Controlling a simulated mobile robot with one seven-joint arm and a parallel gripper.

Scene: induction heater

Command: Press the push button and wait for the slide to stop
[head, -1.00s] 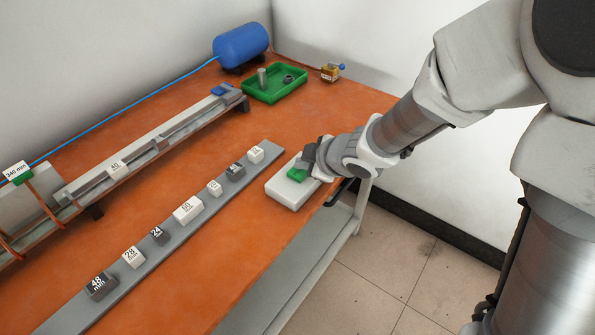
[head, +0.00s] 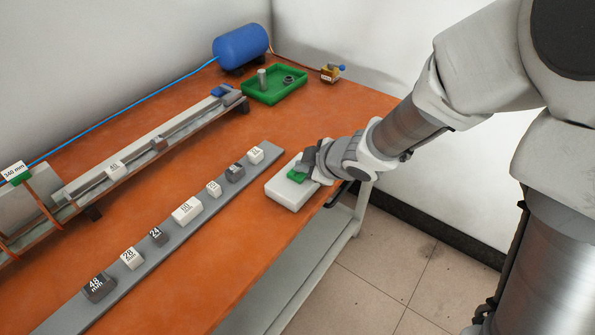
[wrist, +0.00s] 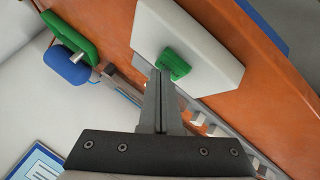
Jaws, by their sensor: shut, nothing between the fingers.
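The push button is a green piece (head: 296,175) on a white box (head: 291,193) at the table's right edge. In the wrist view the green button (wrist: 174,64) sits on the white box (wrist: 190,35). My gripper (head: 303,167) is shut and empty, its tips (wrist: 160,78) right at the button's edge. I cannot tell whether they touch it or whether it is pressed in. I cannot tell which part is the slide.
A grey strip (head: 205,205) with several numbered blocks runs left of the white box. A green tray (head: 262,95), a blue tank (head: 240,45) and a small brass valve (head: 330,73) stand at the back. Orange table is bare between strip and rail.

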